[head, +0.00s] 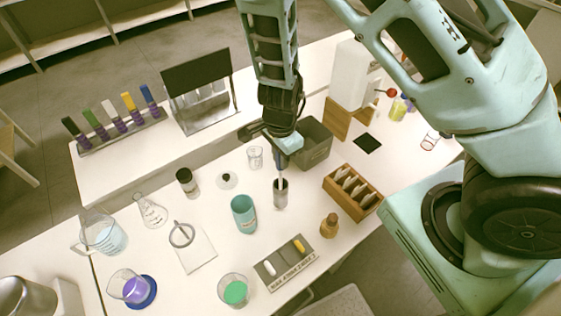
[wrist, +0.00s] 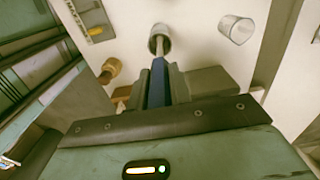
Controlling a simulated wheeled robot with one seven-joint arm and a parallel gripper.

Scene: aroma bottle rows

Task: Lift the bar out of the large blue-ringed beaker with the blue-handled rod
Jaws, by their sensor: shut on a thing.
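My gripper (head: 279,136) is shut on the blue handle of the rod; the handle (wrist: 157,83) shows between the fingers in the wrist view. The rod's pale shaft (head: 280,172) points down into a small grey cup (head: 281,197), which also shows in the wrist view (wrist: 153,45). The rod's lower end is hidden in the cup. A large clear beaker (head: 117,282) with purple liquid (head: 135,290) stands on a blue round base or ring (head: 151,298) at the front left, well apart from my gripper. I cannot make out a bar inside it.
A grey tray (head: 286,274) with a white and a yellow piece lies at the front. A beaker of green liquid (head: 235,292), a teal cup (head: 243,214), a ring stand (head: 196,252) and a flask (head: 150,211) stand leftward. A wooden rack (head: 352,192) and brown bottle (head: 329,226) stand right.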

